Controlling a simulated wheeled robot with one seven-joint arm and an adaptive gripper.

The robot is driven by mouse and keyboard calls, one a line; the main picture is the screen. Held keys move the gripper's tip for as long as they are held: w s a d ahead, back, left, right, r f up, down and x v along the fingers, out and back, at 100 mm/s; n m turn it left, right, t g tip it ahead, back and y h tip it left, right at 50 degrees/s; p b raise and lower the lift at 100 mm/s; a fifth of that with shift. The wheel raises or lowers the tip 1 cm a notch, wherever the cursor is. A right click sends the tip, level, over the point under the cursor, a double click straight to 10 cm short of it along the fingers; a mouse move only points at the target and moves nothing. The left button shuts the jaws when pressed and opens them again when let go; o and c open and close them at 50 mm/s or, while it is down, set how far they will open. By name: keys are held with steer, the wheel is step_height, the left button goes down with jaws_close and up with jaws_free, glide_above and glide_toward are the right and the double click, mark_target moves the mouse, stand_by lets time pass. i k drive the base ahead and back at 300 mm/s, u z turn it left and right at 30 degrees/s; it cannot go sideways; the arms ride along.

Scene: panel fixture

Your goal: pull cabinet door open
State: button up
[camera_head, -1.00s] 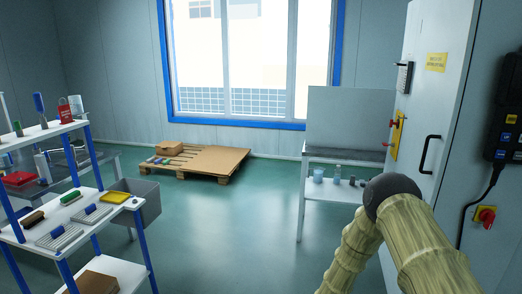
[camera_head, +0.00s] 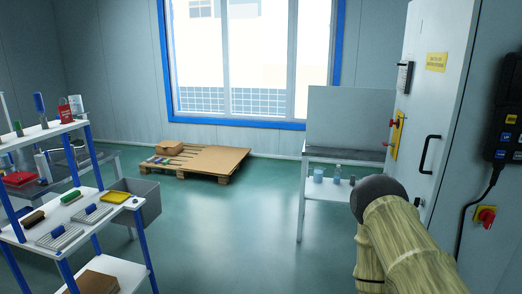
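The white cabinet door (camera_head: 436,95) stands at the right, seen at a steep angle. It has a black bar handle (camera_head: 429,154), a yellow label (camera_head: 436,62) near its top and a yellow plate with red parts (camera_head: 397,134) near its left edge. I cannot tell whether the door is ajar. My arm, a pale bamboo-like limb with a dark round joint, fills the lower right, in front of the door's lower part. My gripper does not show, so its place relative to the handle cannot be seen.
A black control pendant (camera_head: 505,110) and a red knob on yellow (camera_head: 486,216) are on the right-hand panel. A white table (camera_head: 346,151) stands left of the door. A shelf rack (camera_head: 78,213) is at the left, and a wooden pallet (camera_head: 220,164) lies by the window. The green floor (camera_head: 240,230) between is clear.

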mark_target(448, 31)
steer(key=u, duration=0.25)
steer(key=k, duration=0.35)
steer(key=z, duration=1)
steer(key=i, duration=1.35)
steer(key=u, duration=0.75)
